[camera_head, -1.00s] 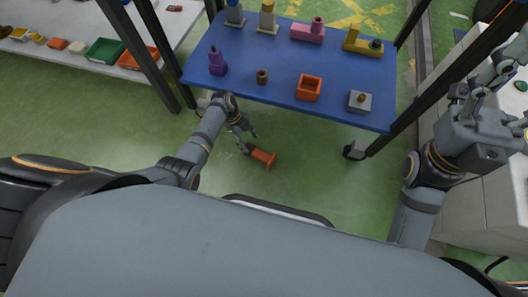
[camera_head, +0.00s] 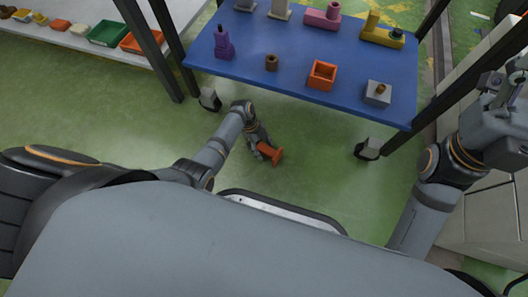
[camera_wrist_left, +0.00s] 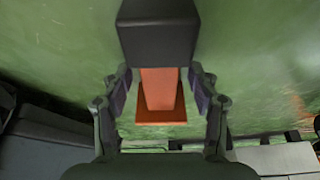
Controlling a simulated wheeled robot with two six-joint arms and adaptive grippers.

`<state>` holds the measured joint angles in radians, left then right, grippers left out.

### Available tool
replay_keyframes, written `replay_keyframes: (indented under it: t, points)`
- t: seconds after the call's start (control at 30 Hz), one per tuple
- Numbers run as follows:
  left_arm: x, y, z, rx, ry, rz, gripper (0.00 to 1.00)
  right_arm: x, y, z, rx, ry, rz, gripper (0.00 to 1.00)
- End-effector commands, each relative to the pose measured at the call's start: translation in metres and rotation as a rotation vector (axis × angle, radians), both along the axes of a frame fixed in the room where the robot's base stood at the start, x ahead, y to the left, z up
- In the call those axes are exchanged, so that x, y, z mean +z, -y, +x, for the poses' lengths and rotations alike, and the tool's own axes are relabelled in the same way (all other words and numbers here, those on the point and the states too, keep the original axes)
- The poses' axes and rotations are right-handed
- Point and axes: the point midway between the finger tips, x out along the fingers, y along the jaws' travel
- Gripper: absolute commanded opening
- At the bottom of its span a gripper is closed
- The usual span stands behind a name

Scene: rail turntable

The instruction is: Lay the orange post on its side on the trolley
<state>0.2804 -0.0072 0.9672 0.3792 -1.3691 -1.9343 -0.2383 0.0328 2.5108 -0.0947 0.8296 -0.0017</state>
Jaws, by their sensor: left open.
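The orange post (camera_head: 270,154) is low in front of the blue trolley (camera_head: 300,92), near the green floor. In the left wrist view its orange shaft and square base (camera_wrist_left: 160,110) show between my fingers. A dark block covers its upper end there; I cannot tell whether that block is part of the post. My left gripper (camera_head: 262,148) is open around the post, with gaps between the finger pads and the shaft. Whether the post stands or leans is unclear. My right gripper (camera_head: 508,85) is raised at the far right, away from the post; its fingers are unclear.
The trolley top holds a purple bottle-shaped piece (camera_head: 224,43), a brown cylinder (camera_head: 271,62), an orange open box (camera_head: 322,75), a grey block (camera_head: 377,93) and several pieces behind. Bare blue patches lie between them. Dark trolley posts rise at the sides. A white shelf stands left.

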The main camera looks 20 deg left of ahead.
Motion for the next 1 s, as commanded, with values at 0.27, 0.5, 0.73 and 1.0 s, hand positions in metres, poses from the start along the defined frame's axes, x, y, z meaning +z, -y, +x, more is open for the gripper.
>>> replay_keyframes:
  t: [0.27,0.5,0.73,1.0]
  points:
    - [-0.0044,0.0022,-0.0008,0.0,0.0,0.0,0.6,0.0058,0.0023,0.0013,-0.001,0.015,0.013,0.6]
    - [-0.0044,0.002,-0.0009,0.0,-0.001,0.0,0.36,0.0055,0.0022,0.0012,-0.001,0.014,0.012,0.6]
    - [-0.0044,0.0019,-0.0008,0.0,-0.001,0.0,0.05,0.0053,0.0021,0.0013,-0.001,0.014,0.012,0.6]
    - [-0.0035,0.0021,0.0001,0.0,0.001,0.0,0.0,0.0054,0.0021,0.0013,-0.001,0.013,0.012,0.6]
